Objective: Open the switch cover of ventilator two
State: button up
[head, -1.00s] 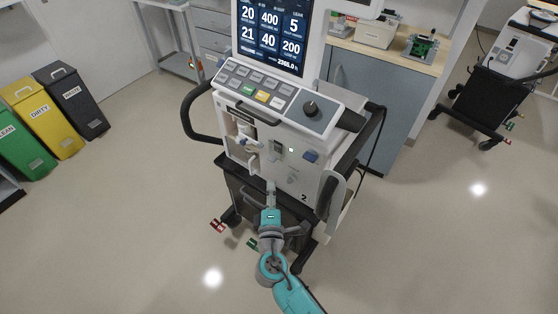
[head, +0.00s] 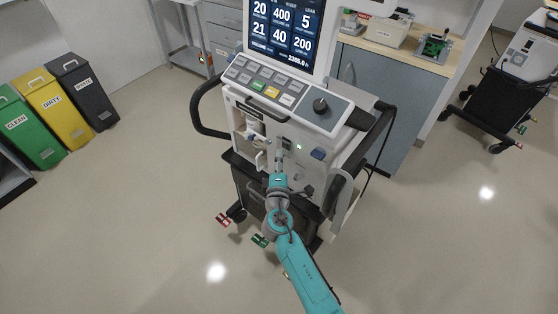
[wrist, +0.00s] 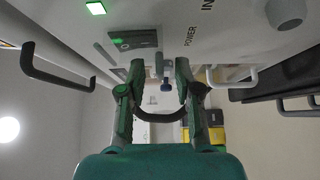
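Ventilator two (head: 308,165) stands in front of me in the head view. On its front panel, a small dark switch plate (head: 287,143) sits beside a lit green square (head: 299,147). In the wrist view the dark plate (wrist: 133,42) lies near the POWER lettering, just beyond my left finger. I cannot tell the cover's position. My gripper (head: 280,157) is just below the switch in the head view. In the wrist view my gripper (wrist: 160,68) has its fingers apart, with nothing clearly held. A small blue-tipped part (wrist: 166,86) shows between the fingers, seemingly farther back.
A blue connector (head: 318,153) and a white bracket (head: 261,160) stick out from the front panel. Dark handles flank the ventilator, one at the left (head: 203,115). Green, yellow and black bins (head: 45,98) stand far left. Floor around the cart is open.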

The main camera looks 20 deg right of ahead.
grip_shut()
jog(key=shift+s+a, duration=0.1)
notch_tip(320, 180, up, 10)
jog(key=a+m+g+y, duration=0.1)
jog(key=m+g+y, duration=0.6)
jog(key=g+y, duration=0.4)
jog(key=shift+s+a+m, duration=0.2)
jog(key=shift+s+m, duration=0.2)
jog(key=shift+s, duration=0.05)
dwell(0.6)
jog(key=shift+f, duration=0.1)
